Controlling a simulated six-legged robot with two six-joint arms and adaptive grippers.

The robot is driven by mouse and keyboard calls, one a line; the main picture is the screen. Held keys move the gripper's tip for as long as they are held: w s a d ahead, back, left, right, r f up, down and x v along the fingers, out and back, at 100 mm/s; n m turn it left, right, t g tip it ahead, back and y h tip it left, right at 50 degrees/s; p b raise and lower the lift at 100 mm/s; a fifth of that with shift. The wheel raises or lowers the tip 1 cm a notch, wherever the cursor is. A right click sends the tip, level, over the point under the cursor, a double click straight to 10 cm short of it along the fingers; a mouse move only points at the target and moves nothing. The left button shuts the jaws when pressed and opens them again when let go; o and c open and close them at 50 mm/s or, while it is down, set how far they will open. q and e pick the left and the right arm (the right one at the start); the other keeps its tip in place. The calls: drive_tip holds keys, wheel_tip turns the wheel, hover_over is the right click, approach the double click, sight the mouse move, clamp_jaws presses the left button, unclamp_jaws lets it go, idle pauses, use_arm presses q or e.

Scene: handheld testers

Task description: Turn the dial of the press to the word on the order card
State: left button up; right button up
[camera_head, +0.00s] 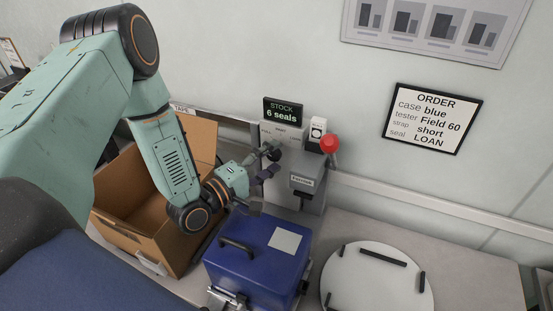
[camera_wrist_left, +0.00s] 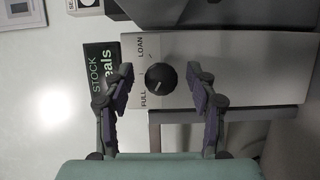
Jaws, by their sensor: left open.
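The order card (camera_head: 433,118) on the wall reads case blue, tester Field 60, strap short, seal LOAN. The grey press (camera_head: 309,186) stands against the wall with a red-knobbed lever. Its black round dial (camera_wrist_left: 160,79) is on the front face, with FULL and LOAN printed beside it in the left wrist view; its pale mark appears slanted towards the FULL side. My left gripper (camera_head: 264,166) is open in front of the press. In the left wrist view its fingers (camera_wrist_left: 160,92) stand on both sides of the dial, with gaps. My right gripper is not in view.
A black sign (camera_head: 283,112) reading STOCK 6 seals stands on the press. A blue case (camera_head: 255,262) with a handle is below my left gripper. An open cardboard box (camera_head: 135,235) is left, and a white round plate (camera_head: 375,285) with black pegs is right.

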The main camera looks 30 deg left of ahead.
use_arm(q)
drive_tip(key=shift+w+f, duration=0.15)
drive_tip(key=shift+w, duration=0.45)
drive_tip(key=shift+w+a+b, duration=0.3)
drive_tip(key=shift+w, duration=0.05)
drive_tip(key=shift+w+d, duration=0.1)
drive_tip(key=shift+d, duration=0.4)
drive_tip(key=shift+c, duration=0.6)
drive_tip(key=shift+a, duration=0.4)
drive_tip(key=c, duration=0.4)
drive_tip(key=shift+d, duration=0.2)
drive_tip(key=c, duration=0.5)
drive_tip(key=shift+c, duration=0.6)
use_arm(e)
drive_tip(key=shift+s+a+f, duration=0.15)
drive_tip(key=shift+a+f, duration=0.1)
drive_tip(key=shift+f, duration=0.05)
